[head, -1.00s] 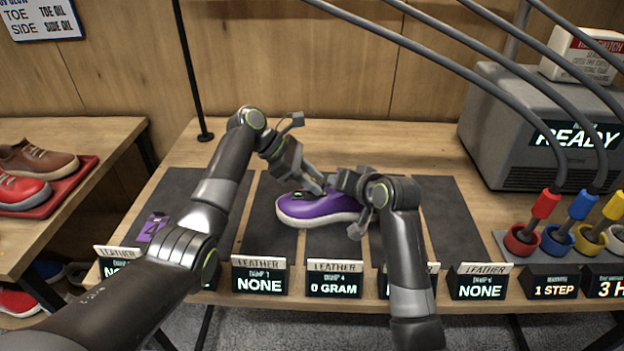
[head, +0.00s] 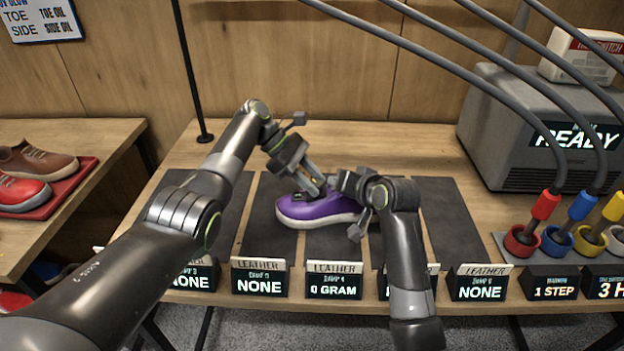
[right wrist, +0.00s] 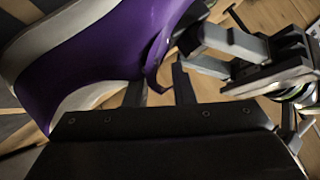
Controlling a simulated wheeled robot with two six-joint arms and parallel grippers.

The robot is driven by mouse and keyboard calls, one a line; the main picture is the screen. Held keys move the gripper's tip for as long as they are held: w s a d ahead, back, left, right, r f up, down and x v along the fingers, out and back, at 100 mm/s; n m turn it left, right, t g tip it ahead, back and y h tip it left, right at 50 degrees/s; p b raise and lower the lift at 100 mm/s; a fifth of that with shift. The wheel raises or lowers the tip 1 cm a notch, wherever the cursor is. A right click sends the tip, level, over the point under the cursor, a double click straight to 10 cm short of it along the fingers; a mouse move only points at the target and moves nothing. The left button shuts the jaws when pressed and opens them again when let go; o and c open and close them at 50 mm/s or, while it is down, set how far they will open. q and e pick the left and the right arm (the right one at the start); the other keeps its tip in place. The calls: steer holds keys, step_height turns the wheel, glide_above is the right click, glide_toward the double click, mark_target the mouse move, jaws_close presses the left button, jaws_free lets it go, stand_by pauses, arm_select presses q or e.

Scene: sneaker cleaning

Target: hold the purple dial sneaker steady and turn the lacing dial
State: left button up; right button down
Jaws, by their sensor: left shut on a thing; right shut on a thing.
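The purple sneaker (head: 305,208) with a white sole lies on a dark mat strip in the middle of the table, toe to the left. My right gripper (head: 345,186) is shut on the sneaker's heel-side collar; in the right wrist view its fingers (right wrist: 160,92) are at the collar edge of the purple upper (right wrist: 95,50). My left gripper (head: 318,190) reaches down from above onto the top of the sneaker, shut at the lacing dial. The dial itself is mostly hidden by the fingers. The left gripper also shows close by in the right wrist view (right wrist: 225,45).
Dark mat strips (head: 455,215) lie either side, with label stands (head: 259,278) along the front edge. A grey machine reading READY (head: 530,125) and coloured cups (head: 522,240) stand at right. Other shoes sit on a red tray (head: 70,185) at left. Cables hang overhead.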

arm_select(q)
steer(key=shift+a, duration=0.1)
steer(key=o, duration=1)
steer(key=v, duration=1.2)
